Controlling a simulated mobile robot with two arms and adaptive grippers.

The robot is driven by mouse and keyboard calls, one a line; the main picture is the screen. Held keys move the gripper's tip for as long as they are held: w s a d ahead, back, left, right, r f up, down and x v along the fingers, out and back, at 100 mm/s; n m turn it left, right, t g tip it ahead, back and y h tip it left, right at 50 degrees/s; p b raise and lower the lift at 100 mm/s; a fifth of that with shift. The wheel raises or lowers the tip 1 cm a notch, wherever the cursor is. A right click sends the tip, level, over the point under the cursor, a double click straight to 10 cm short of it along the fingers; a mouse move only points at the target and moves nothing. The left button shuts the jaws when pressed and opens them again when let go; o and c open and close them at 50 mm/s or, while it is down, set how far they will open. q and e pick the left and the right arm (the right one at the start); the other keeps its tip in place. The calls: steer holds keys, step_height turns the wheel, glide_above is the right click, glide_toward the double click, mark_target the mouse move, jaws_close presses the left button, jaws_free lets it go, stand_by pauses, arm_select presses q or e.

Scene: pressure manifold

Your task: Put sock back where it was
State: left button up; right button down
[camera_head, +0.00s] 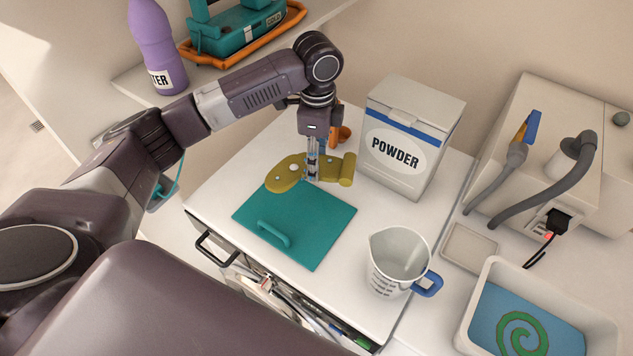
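An olive-yellow thing (284,174), with a rounded left end and a roll-like right end, lies across the back edge of a teal panel on the white top. It may be the sock, but I cannot be sure. My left gripper (312,179) points straight down at its middle, fingers near each other and overlapping it in the picture. I cannot tell whether they grip it or only stand over it. My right gripper is out of view. No other sock shows.
The teal panel (318,222) has a handle. A POWDER box (425,125) stands right of the gripper, a measuring jug (393,262) at the front right. An orange object (342,133) is partly hidden behind the gripper. A tub (472,318) and hoses (555,200) are farther right.

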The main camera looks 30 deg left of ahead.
mark_target(317, 192)
arm_select(q)
step_height(317, 192, down, 9)
steer(key=shift+r+p, duration=0.2)
steer(key=shift+p, duration=0.45)
steer(key=shift+f, duration=0.4)
steer(key=o, duration=1.2)
steer(key=shift+f, duration=0.1)
step_height(317, 192, up, 11)
steer(key=shift+r+b, duration=0.1)
steer(key=shift+b, duration=0.85)
steer(key=shift+r, duration=0.55)
